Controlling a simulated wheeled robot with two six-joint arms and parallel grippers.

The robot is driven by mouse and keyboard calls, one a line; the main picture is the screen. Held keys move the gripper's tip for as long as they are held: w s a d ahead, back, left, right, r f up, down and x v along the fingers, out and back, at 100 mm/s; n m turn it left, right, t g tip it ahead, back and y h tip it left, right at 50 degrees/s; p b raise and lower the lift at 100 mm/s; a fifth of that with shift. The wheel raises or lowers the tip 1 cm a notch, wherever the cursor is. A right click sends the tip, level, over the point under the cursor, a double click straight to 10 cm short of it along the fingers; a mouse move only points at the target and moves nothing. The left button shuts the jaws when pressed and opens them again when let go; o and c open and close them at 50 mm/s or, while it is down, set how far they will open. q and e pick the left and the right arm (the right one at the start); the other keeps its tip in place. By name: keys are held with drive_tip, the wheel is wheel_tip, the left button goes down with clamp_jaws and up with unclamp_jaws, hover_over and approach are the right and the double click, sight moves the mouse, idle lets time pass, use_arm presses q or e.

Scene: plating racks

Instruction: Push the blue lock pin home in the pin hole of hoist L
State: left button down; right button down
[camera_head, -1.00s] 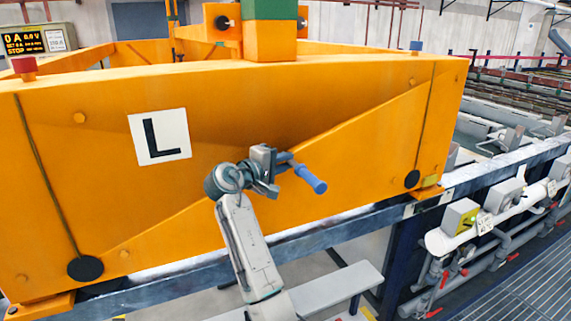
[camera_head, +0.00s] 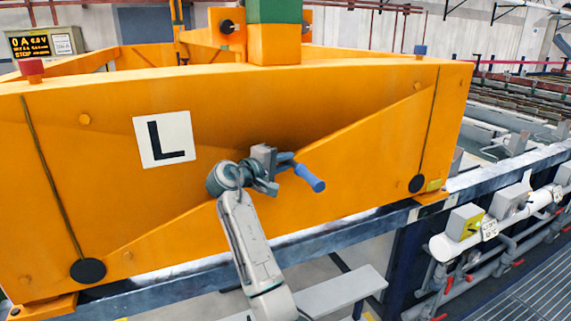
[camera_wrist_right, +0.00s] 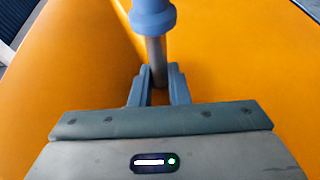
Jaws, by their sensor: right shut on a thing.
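The orange beam of hoist L (camera_head: 300,115) fills the middle of the head view, with a white "L" plate on its face. The blue lock pin (camera_head: 312,179) is in front of this face, its blue handle pointing down and right. My right gripper (camera_head: 280,163) is shut on the pin. In the right wrist view, the two fingers (camera_wrist_right: 160,88) close around the grey shank of the pin (camera_wrist_right: 155,50), below its blue handle. The pin hole cannot be made out, and I cannot tell how the pin's inner end sits. My left gripper is out of view.
A dark blue rail (camera_head: 340,236) runs under the beam. Pipes with valve boxes (camera_head: 465,222) lie at the right. A red cap (camera_head: 31,67) and a blue cap (camera_head: 420,50) stand on the beam's top. The space right of the handle along the face is clear.

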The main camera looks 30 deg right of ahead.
drive_tip(key=shift+w+r, duration=0.1)
drive_tip(key=shift+r, duration=0.05)
drive_tip(key=c, duration=1.3)
unclamp_jaws()
drive_tip(key=shift+a+f, duration=0.15)
drive_tip(key=shift+f, duration=0.05)
drive_tip(key=b+v, duration=0.6)
drive_tip(key=v, duration=0.4)
drive_tip(key=shift+a, duration=0.25)
drive_tip(key=shift+r, duration=0.2)
